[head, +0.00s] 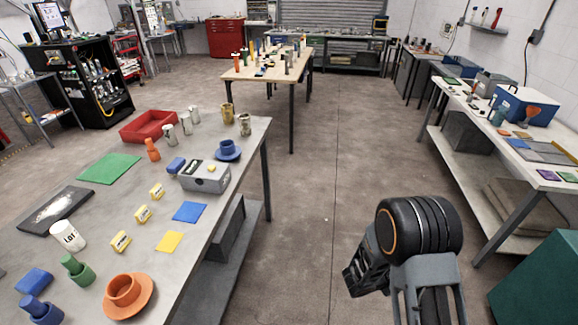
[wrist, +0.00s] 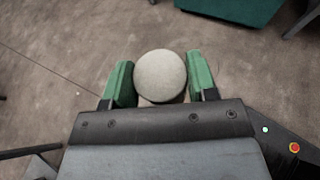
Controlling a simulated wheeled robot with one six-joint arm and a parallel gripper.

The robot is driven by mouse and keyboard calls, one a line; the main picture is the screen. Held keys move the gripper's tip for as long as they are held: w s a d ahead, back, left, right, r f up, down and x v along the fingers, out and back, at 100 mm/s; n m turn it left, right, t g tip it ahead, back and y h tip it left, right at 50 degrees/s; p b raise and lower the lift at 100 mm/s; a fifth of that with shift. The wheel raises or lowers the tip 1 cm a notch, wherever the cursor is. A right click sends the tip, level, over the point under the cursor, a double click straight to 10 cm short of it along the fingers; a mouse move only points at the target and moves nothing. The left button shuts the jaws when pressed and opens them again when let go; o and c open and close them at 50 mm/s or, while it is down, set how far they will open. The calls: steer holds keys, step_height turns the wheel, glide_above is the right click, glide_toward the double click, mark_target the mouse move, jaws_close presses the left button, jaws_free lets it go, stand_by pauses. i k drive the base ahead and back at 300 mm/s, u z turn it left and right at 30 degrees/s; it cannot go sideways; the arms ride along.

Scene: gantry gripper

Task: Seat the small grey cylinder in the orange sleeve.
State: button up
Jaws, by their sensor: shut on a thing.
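In the wrist view, my gripper (wrist: 160,80) has its two green fingers on either side of a pale grey cylinder (wrist: 161,72), seen end-on as a round face. The jaws are shut on it, and the floor lies behind it. The orange sleeve (head: 122,289) stands upright on a wide orange flange at the near end of the left grey table in the head view. My arm is over the aisle floor, well to the right of that table and apart from the sleeve. The gripper's fingers and the cylinder are not visible in the head view.
The left grey table (head: 215,205) also holds a blue flanged sleeve (head: 228,149), a green sleeve (head: 78,271), a white LOT cup (head: 68,236), yellow blocks and a grey box (head: 205,178). A workbench (head: 497,140) stands at right. The aisle floor between is clear.

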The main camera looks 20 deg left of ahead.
mark_target(128, 294)
steer(key=i, duration=1.55)
steer(key=u, duration=5.05)
